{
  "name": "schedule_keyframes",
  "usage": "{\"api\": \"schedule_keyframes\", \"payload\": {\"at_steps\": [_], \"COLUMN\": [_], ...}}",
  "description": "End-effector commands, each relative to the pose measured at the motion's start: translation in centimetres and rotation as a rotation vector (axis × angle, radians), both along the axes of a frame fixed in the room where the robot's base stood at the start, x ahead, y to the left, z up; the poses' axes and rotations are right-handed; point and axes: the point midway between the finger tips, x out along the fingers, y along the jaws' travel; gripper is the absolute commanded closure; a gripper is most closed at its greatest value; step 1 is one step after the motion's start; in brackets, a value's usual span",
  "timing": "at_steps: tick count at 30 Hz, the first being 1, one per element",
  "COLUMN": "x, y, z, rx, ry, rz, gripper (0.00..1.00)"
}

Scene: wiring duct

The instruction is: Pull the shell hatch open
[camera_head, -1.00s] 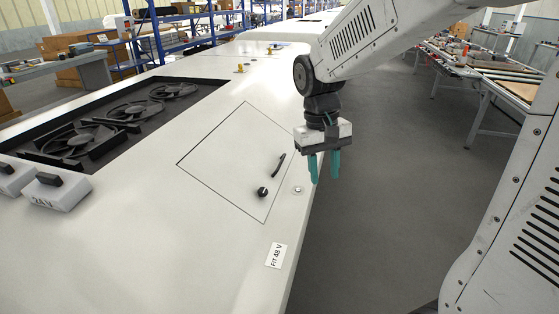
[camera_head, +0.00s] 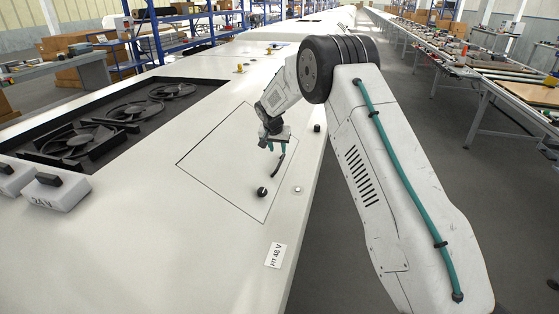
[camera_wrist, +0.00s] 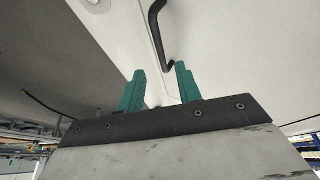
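The shell hatch (camera_head: 222,170) is a square panel outlined by a thin dark seam in the pale shell, and it lies flush and closed. A dark bar handle (camera_head: 279,165) stands near its right edge, with a black round knob (camera_head: 262,191) below it. My gripper (camera_head: 276,147) is over the right part of the hatch at the upper end of the handle. In the wrist view, the two teal fingers (camera_wrist: 158,86) are apart with nothing between them. The dark handle (camera_wrist: 158,35) shows just beyond them, its bent end near the right finger.
A recessed bay with several black fans (camera_head: 125,115) is left of the hatch. Long tables (camera_head: 470,75) stand across the floor at right.

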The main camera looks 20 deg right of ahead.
Motion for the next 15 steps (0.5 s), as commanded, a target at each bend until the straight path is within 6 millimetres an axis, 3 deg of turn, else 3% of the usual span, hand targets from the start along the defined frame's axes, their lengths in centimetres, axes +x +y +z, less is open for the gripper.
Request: {"api": "schedule_keyframes", "payload": {"at_steps": [15], "x": [1.8], "y": [-1.5], "z": [-6.5], "rx": [0.011], "ry": [-0.002], "rz": [-0.023], "gripper": [0.66]}}
